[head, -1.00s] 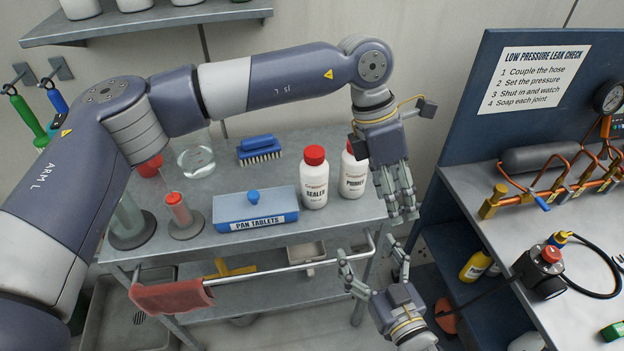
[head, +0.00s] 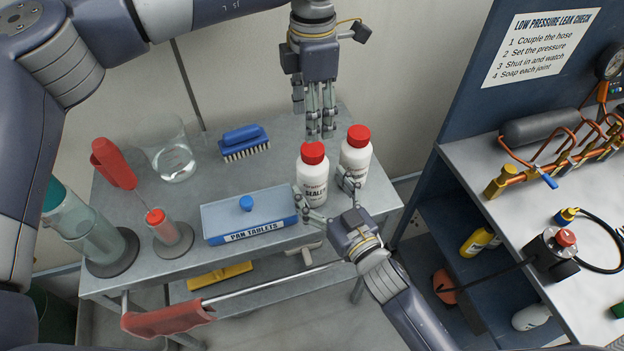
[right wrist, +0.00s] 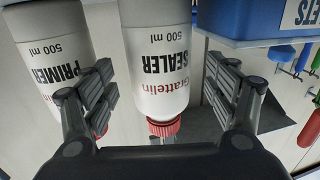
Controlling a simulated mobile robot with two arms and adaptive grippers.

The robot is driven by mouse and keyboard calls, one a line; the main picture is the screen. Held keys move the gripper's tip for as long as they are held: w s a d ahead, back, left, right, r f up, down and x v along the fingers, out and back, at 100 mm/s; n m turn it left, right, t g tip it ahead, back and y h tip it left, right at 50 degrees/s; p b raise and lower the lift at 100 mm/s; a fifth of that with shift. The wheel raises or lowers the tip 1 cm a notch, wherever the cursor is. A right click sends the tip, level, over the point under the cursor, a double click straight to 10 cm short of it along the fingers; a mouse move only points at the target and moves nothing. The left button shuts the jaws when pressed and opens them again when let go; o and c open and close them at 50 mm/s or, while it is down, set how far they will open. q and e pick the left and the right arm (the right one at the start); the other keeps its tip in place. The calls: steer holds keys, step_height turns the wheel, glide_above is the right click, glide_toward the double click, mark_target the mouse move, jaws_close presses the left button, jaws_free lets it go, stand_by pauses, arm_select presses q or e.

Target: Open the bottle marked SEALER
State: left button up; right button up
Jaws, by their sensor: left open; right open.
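The white SEALER bottle (head: 312,180) with its red cap (head: 313,152) stands upright on the grey cart. My right gripper (head: 328,204) is open, its fingers on either side of the SEALER bottle; in the right wrist view the bottle (right wrist: 160,75) appears upside down between the open fingers (right wrist: 160,105). I cannot tell whether they touch it. My left gripper (head: 321,130) is open, pointing down, above and just behind the SEALER cap. The PRIMER bottle (head: 356,150), also white with a red cap, stands close at the right; it also shows in the right wrist view (right wrist: 55,65).
A blue PAN TABLETS box (head: 225,212) sits just left of the SEALER bottle. A blue brush (head: 243,143), a beaker (head: 175,165) and cylinders stand farther left. The cart's front rail (head: 270,285) holds a red cloth (head: 168,318). A bench (head: 480,200) stands at the right.

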mark_target(320, 187)
arm_select(q)
steer(key=shift+w+a+f, duration=0.1)
steer(key=shift+w, duration=0.15)
arm_select(e)
steer(key=x, duration=0.3)
steer(key=shift+w, duration=0.1)
arm_select(q)
steer(key=shift+s, duration=0.25)
arm_select(e)
steer(key=shift+w+a, duration=0.3)
steer(key=shift+w, duration=0.2)
arm_select(q)
steer(key=shift+w, duration=0.1)
arm_select(e)
steer(key=shift+w+a, duration=0.1)
